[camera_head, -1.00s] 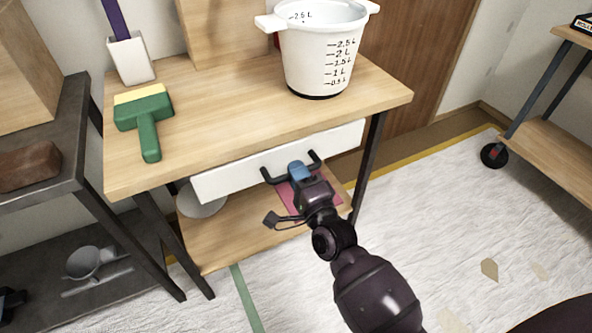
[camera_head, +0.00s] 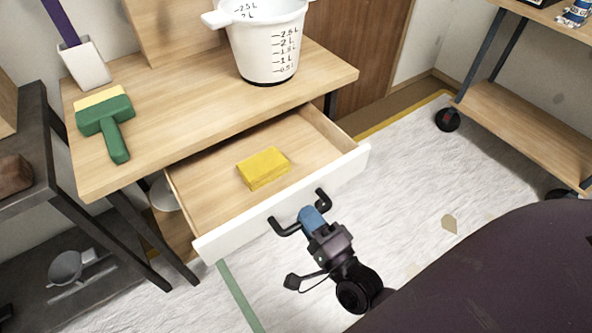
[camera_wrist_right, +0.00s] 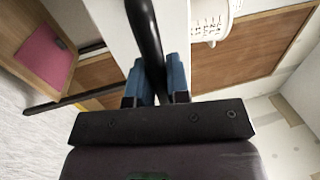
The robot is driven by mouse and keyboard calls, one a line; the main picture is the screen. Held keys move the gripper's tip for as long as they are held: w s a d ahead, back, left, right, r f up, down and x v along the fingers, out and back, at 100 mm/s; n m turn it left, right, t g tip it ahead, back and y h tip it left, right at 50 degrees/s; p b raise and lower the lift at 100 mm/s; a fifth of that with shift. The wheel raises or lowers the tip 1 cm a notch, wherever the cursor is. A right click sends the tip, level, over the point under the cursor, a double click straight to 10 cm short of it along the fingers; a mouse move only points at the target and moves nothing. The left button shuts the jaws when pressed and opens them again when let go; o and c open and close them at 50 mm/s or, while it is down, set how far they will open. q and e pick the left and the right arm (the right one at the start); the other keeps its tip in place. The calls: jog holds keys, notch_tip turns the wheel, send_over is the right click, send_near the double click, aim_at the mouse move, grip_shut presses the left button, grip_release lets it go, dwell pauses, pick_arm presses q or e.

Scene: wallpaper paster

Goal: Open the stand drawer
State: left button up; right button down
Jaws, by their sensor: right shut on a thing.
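The stand (camera_head: 190,110) has a light wood top and dark metal legs. Its drawer, with a white front (camera_head: 285,205) and wooden inside, is pulled well out. A yellow block (camera_head: 264,168) lies inside it. The black bar handle (camera_head: 283,230) is on the drawer front. My right gripper (camera_head: 311,216) is shut on the handle; in the right wrist view its blue fingertips (camera_wrist_right: 157,82) sit on both sides of the black handle bar (camera_wrist_right: 146,40). My left gripper is not in view.
On the stand top are a white measuring bucket (camera_head: 268,45), a green brush (camera_head: 107,122) and a white holder (camera_head: 84,64). A dark shelf (camera_head: 40,190) stands at left and a wheeled cart (camera_head: 525,120) at right. The covered floor between is mostly free.

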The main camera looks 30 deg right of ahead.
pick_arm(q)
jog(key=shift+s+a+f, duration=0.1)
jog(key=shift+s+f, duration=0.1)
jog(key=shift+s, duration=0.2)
pick_arm(e)
jog(key=shift+s, duration=1.05)
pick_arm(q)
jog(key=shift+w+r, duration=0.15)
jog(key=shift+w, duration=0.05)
pick_arm(e)
jog(key=c, duration=1.3)
grip_release()
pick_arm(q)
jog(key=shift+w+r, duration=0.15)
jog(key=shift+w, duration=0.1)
pick_arm(e)
jog(key=shift+o, duration=1)
pick_arm(q)
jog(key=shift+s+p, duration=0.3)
jog(key=shift+p, duration=0.1)
pick_arm(e)
jog(key=s+f, duration=0.2)
jog(key=s, duration=0.8)
jog(key=shift+s+d, duration=0.2)
jog(key=shift+s, duration=0.1)
